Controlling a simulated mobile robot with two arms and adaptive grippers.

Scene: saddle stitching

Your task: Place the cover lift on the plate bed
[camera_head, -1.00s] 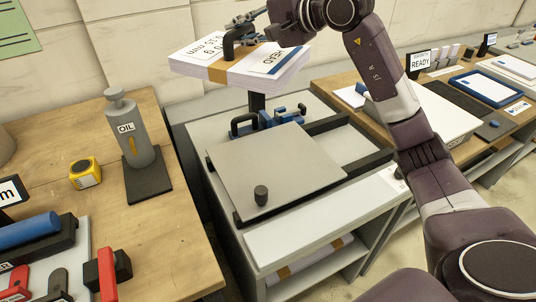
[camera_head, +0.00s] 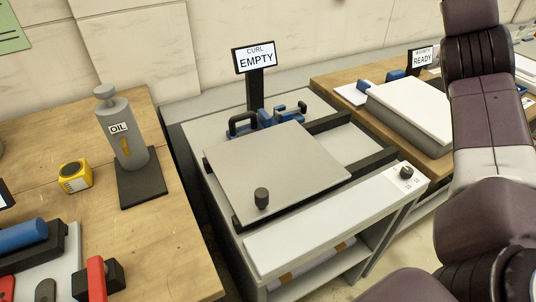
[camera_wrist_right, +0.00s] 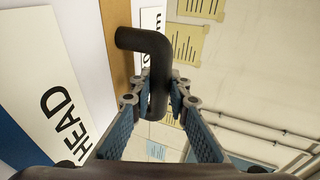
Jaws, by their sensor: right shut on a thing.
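My right gripper (camera_wrist_right: 160,92) shows only in the right wrist view. Its fingers are shut on the black bent handle of the cover lift (camera_wrist_right: 78,40), a white stack with a tan band and a "HEAD" label. The cover lift is outside the head view. A flat grey plate (camera_head: 278,165), apparently the plate bed, lies on the central bench in the head view. It has a black knob at its front and nothing stacked on it. My left gripper is out of view.
A sign reading "CURL EMPTY" (camera_head: 256,60) stands behind the plate, near a blue clamp (camera_head: 282,116). A grey oil bottle (camera_head: 122,130) and yellow tape measure (camera_head: 75,176) stand on the left table. A white block (camera_head: 412,110) sits on the right table.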

